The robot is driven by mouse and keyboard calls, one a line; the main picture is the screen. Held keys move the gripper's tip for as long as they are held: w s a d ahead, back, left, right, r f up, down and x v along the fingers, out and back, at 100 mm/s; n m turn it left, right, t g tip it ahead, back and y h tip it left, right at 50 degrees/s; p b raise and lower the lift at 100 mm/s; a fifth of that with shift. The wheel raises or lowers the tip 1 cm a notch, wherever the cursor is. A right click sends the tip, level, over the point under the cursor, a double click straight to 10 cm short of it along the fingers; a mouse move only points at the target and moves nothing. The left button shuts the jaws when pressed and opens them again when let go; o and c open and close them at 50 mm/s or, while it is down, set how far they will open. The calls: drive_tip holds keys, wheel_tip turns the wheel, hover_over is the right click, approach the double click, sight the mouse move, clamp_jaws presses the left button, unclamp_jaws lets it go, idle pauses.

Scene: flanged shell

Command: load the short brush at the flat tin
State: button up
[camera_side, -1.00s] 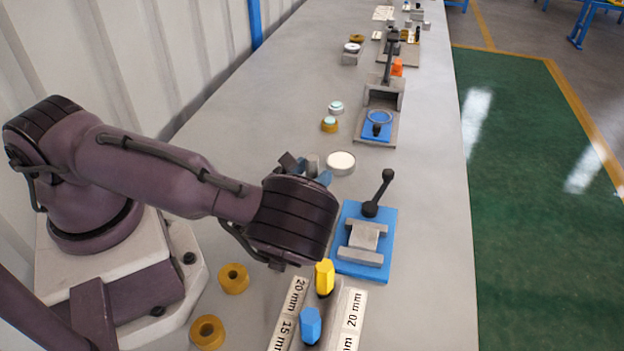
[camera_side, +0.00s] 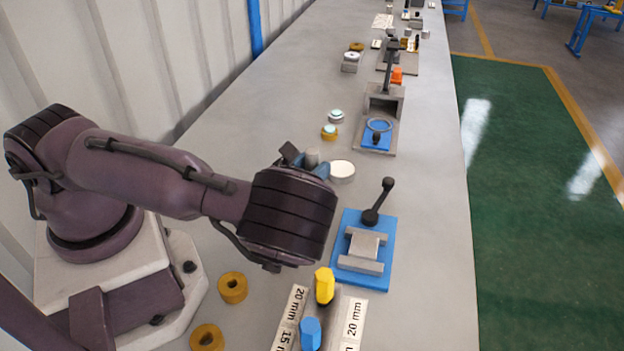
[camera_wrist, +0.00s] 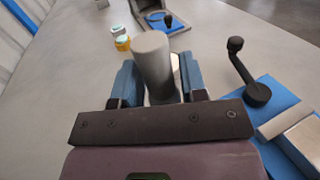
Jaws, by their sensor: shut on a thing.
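My gripper (camera_wrist: 153,88) has blue fingers, shut on an upright grey cylinder, which I take to be the short brush (camera_wrist: 152,55). In the side view the brush (camera_side: 312,158) shows only as a small grey top behind my wrist; its lower end is hidden. The flat tin (camera_side: 342,169), round with a pale, whitish top, stands on the bench just right of my gripper (camera_side: 307,164). In the wrist view the tin is mostly or wholly hidden behind the brush. I cannot tell whether the brush touches it.
A blue clamp plate (camera_side: 342,277) with a black lever stands nearer the camera. A rack with yellow (camera_side: 325,285) and blue (camera_side: 310,333) handles and two ochre rings (camera_side: 232,288) are in front. Farther back are small jars (camera_side: 329,131) and a blue-based fixture (camera_side: 377,140).

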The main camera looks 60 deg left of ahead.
sight(310, 149)
drive_tip(key=shift+n, duration=0.3)
drive_tip(key=r, duration=0.6)
drive_tip(key=shift+a, duration=0.3)
drive_tip(key=a+n+y, duration=0.1)
drive_tip(key=a+y, duration=0.1)
drive_tip(key=a, duration=0.1)
drive_tip(key=shift+a+f+n+g, duration=0.15)
drive_tip(key=shift+a+n+g, duration=0.15)
drive_tip(key=shift+n, duration=0.1)
drive_tip(key=shift+n+y, duration=0.4)
drive_tip(key=shift+n, duration=0.4)
drive_tip(key=w+a, duration=0.1)
drive_tip(key=w+a+f, duration=0.1)
drive_tip(key=w, duration=0.1)
drive_tip(key=w+a, duration=0.1)
drive_tip(key=shift+w+a+f, duration=0.25)
drive_tip(key=shift+a, duration=0.15)
clamp_jaws()
drive_tip(key=w+d+r+t+h, duration=0.1)
drive_tip(key=w+d+t+h, duration=0.1)
drive_tip(key=w, duration=0.3)
drive_tip(key=shift+a+f, duration=0.1)
drive_tip(key=shift+f, duration=2.85)
